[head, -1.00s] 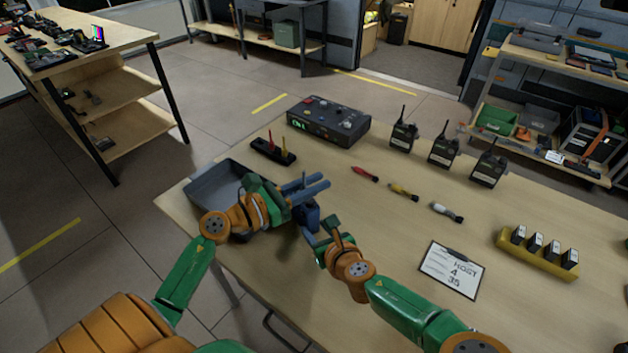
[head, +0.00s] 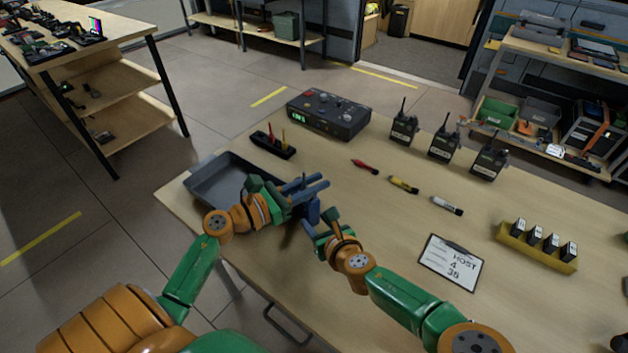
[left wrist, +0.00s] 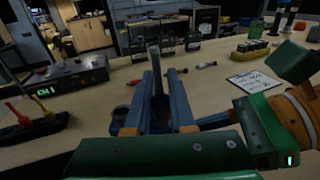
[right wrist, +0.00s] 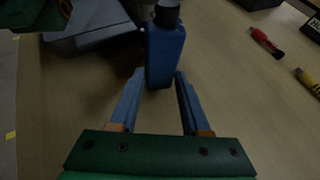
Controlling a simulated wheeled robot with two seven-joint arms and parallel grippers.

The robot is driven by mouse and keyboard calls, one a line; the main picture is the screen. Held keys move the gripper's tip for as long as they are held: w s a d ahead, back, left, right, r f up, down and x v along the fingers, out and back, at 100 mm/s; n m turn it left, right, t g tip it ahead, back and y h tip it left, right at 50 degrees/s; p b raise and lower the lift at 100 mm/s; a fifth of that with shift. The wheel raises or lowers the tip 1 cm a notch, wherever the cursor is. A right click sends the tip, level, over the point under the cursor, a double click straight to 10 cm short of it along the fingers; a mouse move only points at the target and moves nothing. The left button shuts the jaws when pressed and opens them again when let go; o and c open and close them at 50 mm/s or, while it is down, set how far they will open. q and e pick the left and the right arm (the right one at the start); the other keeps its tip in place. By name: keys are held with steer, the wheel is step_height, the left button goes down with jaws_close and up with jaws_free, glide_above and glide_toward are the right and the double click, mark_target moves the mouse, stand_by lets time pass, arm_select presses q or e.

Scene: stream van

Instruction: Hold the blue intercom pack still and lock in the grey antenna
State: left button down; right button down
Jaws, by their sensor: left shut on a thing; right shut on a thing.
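The blue intercom pack (head: 313,211) stands upright near the front of the table, left of its middle. My right gripper (head: 318,226) is shut on it. In the right wrist view the pack (right wrist: 165,52) sits at the fingertips, with a dark round fitting on top. My left gripper (head: 321,184) is above the pack, shut on the grey antenna (left wrist: 156,72), which stands upright between its blue fingers in the left wrist view. The antenna is mostly hidden in the head view. I cannot tell whether its lower end is seated in the pack.
A grey tray (head: 212,187) lies left of the grippers. Behind stand a black holder (head: 272,147) with red and yellow antennas and a dark control box (head: 328,115). Several radios (head: 444,145), loose markers (head: 404,184), a clipboard (head: 450,263) and a yellow battery rack (head: 536,248) are further right.

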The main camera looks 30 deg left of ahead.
steer(key=shift+c, duration=1.4)
jaws_free()
steer(key=shift+r, duration=0.1)
